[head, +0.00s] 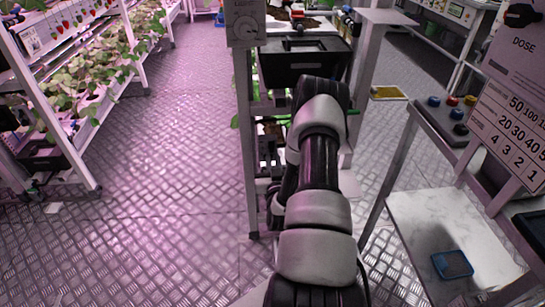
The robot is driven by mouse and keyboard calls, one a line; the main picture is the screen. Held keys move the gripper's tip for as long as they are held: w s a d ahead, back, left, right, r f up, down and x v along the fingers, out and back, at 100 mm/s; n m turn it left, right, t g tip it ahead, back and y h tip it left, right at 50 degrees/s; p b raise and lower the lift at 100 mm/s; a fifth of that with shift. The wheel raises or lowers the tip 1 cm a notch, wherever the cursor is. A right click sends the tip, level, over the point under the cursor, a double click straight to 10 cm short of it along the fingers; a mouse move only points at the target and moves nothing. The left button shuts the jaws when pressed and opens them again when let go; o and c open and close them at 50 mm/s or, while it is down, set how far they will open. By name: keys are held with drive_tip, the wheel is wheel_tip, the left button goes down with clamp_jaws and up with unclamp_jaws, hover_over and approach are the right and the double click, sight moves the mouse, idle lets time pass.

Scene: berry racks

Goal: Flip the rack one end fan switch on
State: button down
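A grey box (245,23) with a small round knob or dial on its face is fixed to the end post of the middle rack (246,150), at the top of the head view. It may be the fan switch; its label and setting are too small to read. My arm rises from the bottom centre, in front of the rack end, and stands right of and below the box. My gripper does not show; it is hidden behind my own arm links or out of the picture.
A black bin (300,66) sits on the middle rack behind my arm. A planted rack (82,165) stands at the left. At the right are a button panel (446,128), a DOSE board (512,110) and a white shelf (425,215) with a blue tray (452,265). The left-centre floor is clear.

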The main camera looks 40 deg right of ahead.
sight(271, 147)
drive_tip(key=shift+r, duration=0.1)
wheel_tip(271, 147, up, 2)
drive_tip(key=g+y+p, duration=0.1)
drive_tip(key=g+p, duration=0.1)
drive_tip(key=p, duration=0.3)
drive_tip(key=g+y+p, duration=0.1)
drive_tip(key=p, duration=0.1)
drive_tip(key=r+g+y+p, duration=0.1)
drive_tip(key=g+p, duration=0.1)
drive_tip(key=shift+r+p, duration=0.3)
drive_tip(key=g+p, duration=0.1)
drive_tip(key=g+y, duration=0.1)
drive_tip(key=r+g+p, duration=0.1)
drive_tip(key=shift+w+d+y+p, duration=0.2)
drive_tip(key=shift+w+y+p, duration=0.1)
drive_tip(key=shift+w+d+r+g+y+p, duration=0.1)
drive_tip(key=shift+w+g+y+p, duration=0.05)
drive_tip(key=shift+g+y+p, duration=0.55)
drive_tip(key=c, duration=1.8)
unclamp_jaws()
drive_tip(key=shift+o, duration=0.2)
